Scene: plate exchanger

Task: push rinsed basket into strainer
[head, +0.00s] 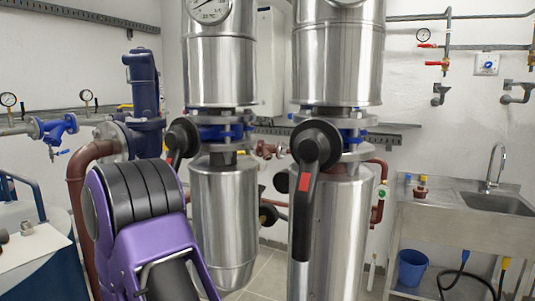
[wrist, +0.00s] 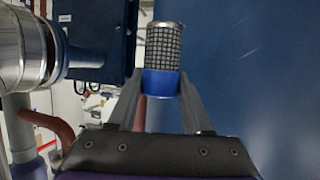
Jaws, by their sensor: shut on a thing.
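The basket (wrist: 165,50) is a grey mesh cylinder with a blue band at its near end. It shows in the wrist view, pointing away from me. My gripper (wrist: 161,86) is shut on the blue band, one finger on each side. The basket's mesh end is free, in front of a dark blue surface. In the head view, my gripper and the basket are not visible. A blue Y-shaped fitting (head: 56,130), on the pipe at the far left, looks like the strainer. I cannot tell whether the strainer shows in the wrist view.
Two large steel cylinders (head: 222,60) with black-handled valves stand mid-view. A sink (head: 498,203) with a blue bucket (head: 412,267) below is at right. In the wrist view, a dark blue box (wrist: 98,40) and a silver pipe (wrist: 24,45) are left of the basket.

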